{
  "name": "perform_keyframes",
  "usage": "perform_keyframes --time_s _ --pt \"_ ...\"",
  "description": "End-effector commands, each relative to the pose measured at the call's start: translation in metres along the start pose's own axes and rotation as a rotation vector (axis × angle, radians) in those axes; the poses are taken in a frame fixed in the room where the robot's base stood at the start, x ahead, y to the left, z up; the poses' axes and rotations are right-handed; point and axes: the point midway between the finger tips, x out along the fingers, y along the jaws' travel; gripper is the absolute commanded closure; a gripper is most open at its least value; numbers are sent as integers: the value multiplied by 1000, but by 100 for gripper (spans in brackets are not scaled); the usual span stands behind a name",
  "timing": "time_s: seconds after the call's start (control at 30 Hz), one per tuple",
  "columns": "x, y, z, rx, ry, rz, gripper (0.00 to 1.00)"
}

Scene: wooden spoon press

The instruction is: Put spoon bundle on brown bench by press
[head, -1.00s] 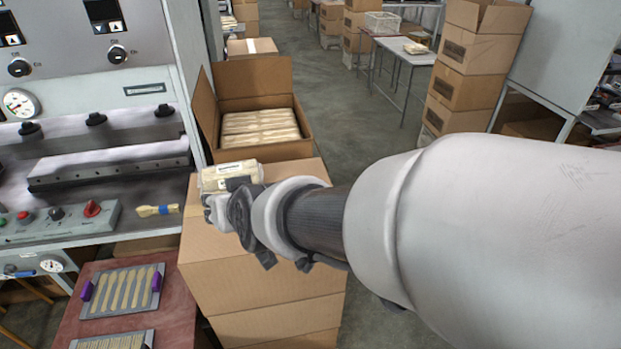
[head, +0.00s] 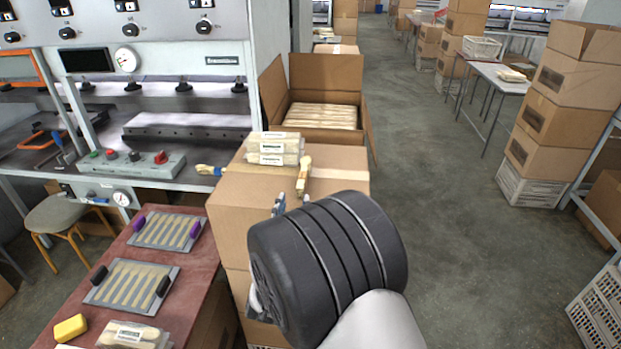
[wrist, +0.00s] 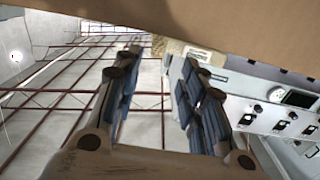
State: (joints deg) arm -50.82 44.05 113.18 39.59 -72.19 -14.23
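Two wrapped, labelled spoon bundles (head: 268,158) lie stacked on the closed carton stack (head: 235,205) in the middle of the head view. A bundle also shows between and beyond my fingertips in the wrist view (wrist: 204,54). My gripper (head: 279,205) is in front of the carton, below its top edge. Its blue-padded fingers stand apart with nothing between them in the wrist view (wrist: 154,85). My arm hides much of the carton front. The red-brown bench (head: 190,282) stands at lower left, in front of the press (head: 190,125). Another wrapped bundle (head: 132,334) lies on its near end.
Two spoon trays (head: 168,232) and a yellow block (head: 70,328) are on the bench. A pale wooden brush-like item (head: 303,176) is on the carton beside the bundles. An open carton (head: 318,112) full of bundles stands behind.

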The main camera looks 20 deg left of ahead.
Motion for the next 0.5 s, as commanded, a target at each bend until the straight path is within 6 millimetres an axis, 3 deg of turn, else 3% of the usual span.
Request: perform_keyframes --time_s 0.3,0.5 --pt "65 2 2 0 -1 2 62" --pt "80 1 1 -1 -2 0 62"
